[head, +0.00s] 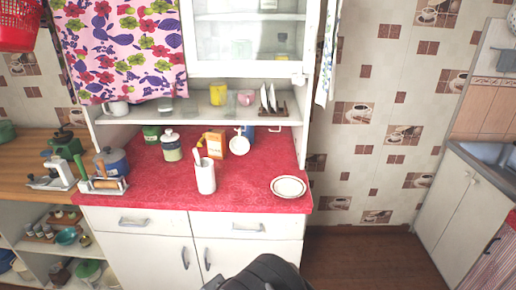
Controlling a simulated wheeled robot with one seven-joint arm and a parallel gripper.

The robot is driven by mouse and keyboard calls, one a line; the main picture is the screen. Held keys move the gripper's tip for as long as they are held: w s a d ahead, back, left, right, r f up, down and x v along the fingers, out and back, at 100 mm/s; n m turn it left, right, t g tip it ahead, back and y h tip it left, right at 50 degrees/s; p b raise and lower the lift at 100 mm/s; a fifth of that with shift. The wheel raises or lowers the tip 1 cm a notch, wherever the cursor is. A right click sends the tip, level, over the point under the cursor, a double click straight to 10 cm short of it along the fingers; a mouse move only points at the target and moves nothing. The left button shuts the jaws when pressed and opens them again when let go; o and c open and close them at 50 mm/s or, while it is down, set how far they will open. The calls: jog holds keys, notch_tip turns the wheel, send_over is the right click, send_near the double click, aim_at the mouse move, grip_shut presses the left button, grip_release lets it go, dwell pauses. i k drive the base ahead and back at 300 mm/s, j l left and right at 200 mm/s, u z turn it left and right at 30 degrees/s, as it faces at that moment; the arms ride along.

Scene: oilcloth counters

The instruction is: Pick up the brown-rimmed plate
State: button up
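The brown-rimmed plate (288,187) is a small pale round plate with a brown band. It lies flat on the red countertop (240,190), near the front right corner, with nothing on it. A dark rounded part of my own arm shows at the bottom middle, in front of the drawers and well below the plate. No gripper fingers are visible, so I cannot see what they hold.
A white utensil holder (205,178) stands left of the plate. Behind are a green-and-cream jar (172,147), an orange box (212,143) and a white mug (239,145). The shelf (200,108) overhangs the back. The counter around the plate is clear.

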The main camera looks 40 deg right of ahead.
aim_at(285, 186)
jog(key=z, duration=0.4)
jog(key=l+z, duration=0.1)
jog(key=z, duration=0.7)
jog(key=i+z, duration=0.1)
jog(key=z, duration=0.25)
